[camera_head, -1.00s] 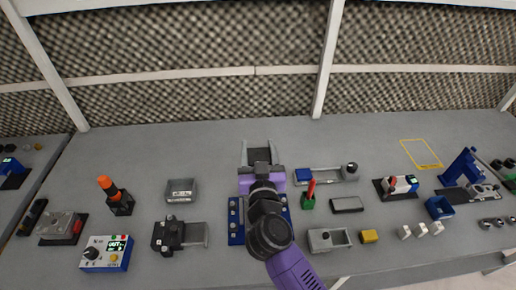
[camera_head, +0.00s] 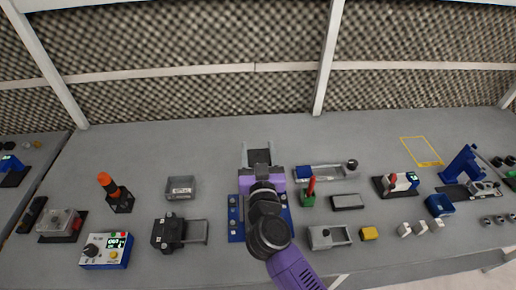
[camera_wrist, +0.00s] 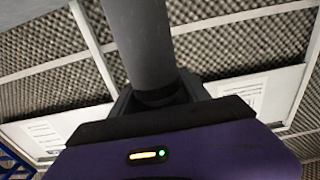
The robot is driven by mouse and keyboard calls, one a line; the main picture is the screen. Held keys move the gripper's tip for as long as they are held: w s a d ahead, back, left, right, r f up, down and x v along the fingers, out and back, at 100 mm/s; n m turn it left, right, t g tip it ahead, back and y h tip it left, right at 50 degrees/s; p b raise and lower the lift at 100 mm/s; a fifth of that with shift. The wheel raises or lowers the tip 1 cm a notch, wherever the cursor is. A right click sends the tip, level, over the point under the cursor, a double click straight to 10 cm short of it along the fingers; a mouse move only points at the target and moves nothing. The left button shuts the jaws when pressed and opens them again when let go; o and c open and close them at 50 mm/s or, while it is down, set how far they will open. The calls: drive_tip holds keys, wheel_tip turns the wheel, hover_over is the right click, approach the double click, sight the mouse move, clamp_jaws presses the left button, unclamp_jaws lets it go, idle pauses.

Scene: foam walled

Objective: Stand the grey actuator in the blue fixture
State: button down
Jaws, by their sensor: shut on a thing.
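My gripper (camera_head: 257,153), with a purple body, is shut on the grey actuator, seen as a thick dark grey cylinder (camera_wrist: 150,45) in the wrist view. The cylinder rises out of the top of that view, so its far end is cut off. In the head view my arm largely hides the actuator. The blue fixture (camera_head: 235,228), a bolted plate on the bench, shows at both sides of my wrist; its middle is hidden beneath it. My gripper is just beyond the fixture's visible part. I cannot tell whether the actuator touches anything.
Left of the fixture are a grey tray (camera_head: 180,188), a black clamp-like device (camera_head: 170,233) and an orange-topped beacon (camera_head: 113,193). Close on the right stand a red and green part (camera_head: 309,193) and a grey box (camera_head: 328,237). The bench (camera_head: 200,145) is clear toward the foam wall.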

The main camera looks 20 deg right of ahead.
drive_tip(key=shift+c, duration=2.2)
unclamp_jaws()
drive_tip(key=shift+s+f, duration=0.1)
drive_tip(key=shift+f, duration=0.05)
drive_tip(key=v, duration=0.7)
drive_tip(key=shift+s, duration=0.3)
drive_tip(key=shift+a, duration=0.15)
